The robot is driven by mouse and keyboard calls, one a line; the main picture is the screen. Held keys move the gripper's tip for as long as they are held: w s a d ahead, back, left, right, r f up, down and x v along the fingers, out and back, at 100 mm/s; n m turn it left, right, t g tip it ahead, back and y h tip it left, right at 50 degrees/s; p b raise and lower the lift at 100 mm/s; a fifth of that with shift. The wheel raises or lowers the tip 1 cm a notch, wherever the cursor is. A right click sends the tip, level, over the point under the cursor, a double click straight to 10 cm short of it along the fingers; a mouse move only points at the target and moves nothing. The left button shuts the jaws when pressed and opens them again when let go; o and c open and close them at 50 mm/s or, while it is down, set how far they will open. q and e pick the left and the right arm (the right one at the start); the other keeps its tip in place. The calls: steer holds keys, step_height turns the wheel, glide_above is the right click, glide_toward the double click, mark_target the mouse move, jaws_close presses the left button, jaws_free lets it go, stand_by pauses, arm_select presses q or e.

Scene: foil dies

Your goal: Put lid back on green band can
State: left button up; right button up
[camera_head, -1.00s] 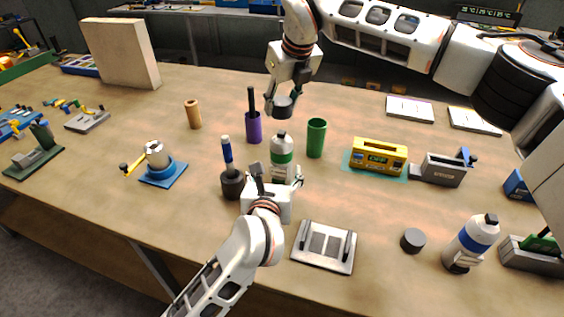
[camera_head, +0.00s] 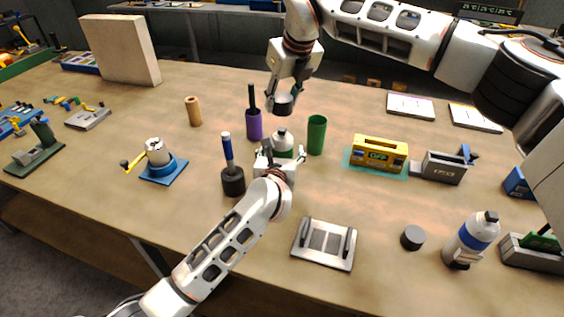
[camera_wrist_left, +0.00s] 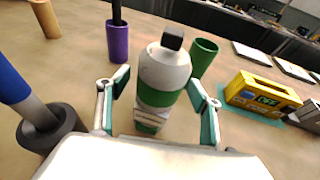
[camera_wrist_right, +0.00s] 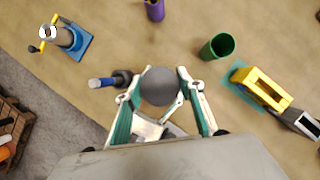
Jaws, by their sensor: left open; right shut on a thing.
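The green band can (camera_head: 283,140) is a white can with a green band and a small dark top. It stands upright on the table and also shows in the left wrist view (camera_wrist_left: 163,75). My left gripper (camera_head: 282,154) is open, its fingers on either side of the can in the left wrist view (camera_wrist_left: 160,90); I cannot tell whether they touch it. My right gripper (camera_head: 284,96) is shut on a dark grey lid (camera_head: 283,105), held above the table beyond the can in the head view. In the right wrist view the round lid (camera_wrist_right: 160,86) sits between the fingertips.
A green cup (camera_head: 316,135) and a purple holder (camera_head: 254,124) stand close to the can. A blue-handled brush in a dark holder (camera_head: 232,181) is to the left. A blue-banded can (camera_head: 471,239) and another dark lid (camera_head: 412,238) are at right. A yellow box (camera_head: 379,154) shows OFF.

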mark_target(281, 128)
arm_select(q)
steer(key=shift+w+f, duration=0.15)
steer(key=shift+w, duration=0.25)
steer(key=c, duration=1.7)
steer(key=shift+c, duration=0.2)
arm_select(e)
steer(key=shift+f, duration=2.45)
steer(key=shift+f, duration=0.1)
steer(key=shift+f, duration=0.85)
steer(key=shift+f, duration=0.55)
steer(key=o, duration=0.8)
steer(key=shift+o, duration=0.2)
